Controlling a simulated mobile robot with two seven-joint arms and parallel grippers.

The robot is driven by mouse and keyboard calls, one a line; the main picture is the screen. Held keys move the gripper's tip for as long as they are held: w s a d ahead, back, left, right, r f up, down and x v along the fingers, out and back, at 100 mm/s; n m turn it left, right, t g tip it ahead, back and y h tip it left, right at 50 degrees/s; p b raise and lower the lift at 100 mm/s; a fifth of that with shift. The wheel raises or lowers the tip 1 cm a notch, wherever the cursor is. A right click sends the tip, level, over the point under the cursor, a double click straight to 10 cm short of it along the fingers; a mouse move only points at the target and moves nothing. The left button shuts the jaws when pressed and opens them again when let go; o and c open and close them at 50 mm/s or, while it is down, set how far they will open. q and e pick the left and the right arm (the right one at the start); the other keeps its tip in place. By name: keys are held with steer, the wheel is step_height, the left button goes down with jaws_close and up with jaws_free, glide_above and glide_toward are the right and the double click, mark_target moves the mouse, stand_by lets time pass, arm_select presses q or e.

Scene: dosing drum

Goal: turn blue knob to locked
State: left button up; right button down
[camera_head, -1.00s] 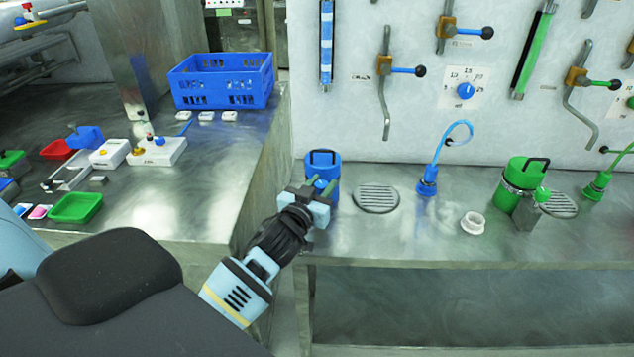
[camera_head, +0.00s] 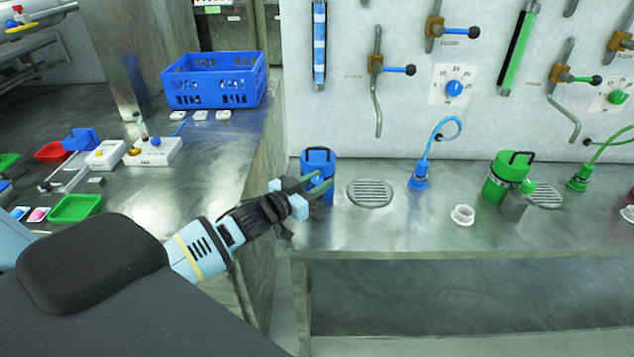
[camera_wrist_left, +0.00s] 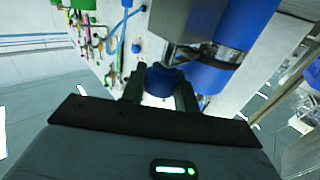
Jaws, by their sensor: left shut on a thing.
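The blue drum (camera_head: 318,160) with a dark handle on its lid stands upright at the left end of the steel bench. My left gripper (camera_head: 318,187) is at the drum's front, its fingers hiding part of the drum's lower side. In the left wrist view the fingers (camera_wrist_left: 160,88) are shut on a blue knob (camera_wrist_left: 162,78). The knob sits in front of a grey metal block beside the blue drum (camera_wrist_left: 240,40). In the head view the knob is hidden by the gripper. I see no readable lock mark. My right gripper is not in view.
A round drain grate (camera_head: 370,193) and a blue hose fitting (camera_head: 419,176) are right of the drum. A blue dial (camera_head: 454,88) is on the wall. A blue crate (camera_head: 215,82) is on the left table.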

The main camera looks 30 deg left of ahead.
arm_select(q)
steer(key=o, duration=0.9)
steer(key=shift+o, duration=0.2)
steer(key=shift+y, duration=0.3)
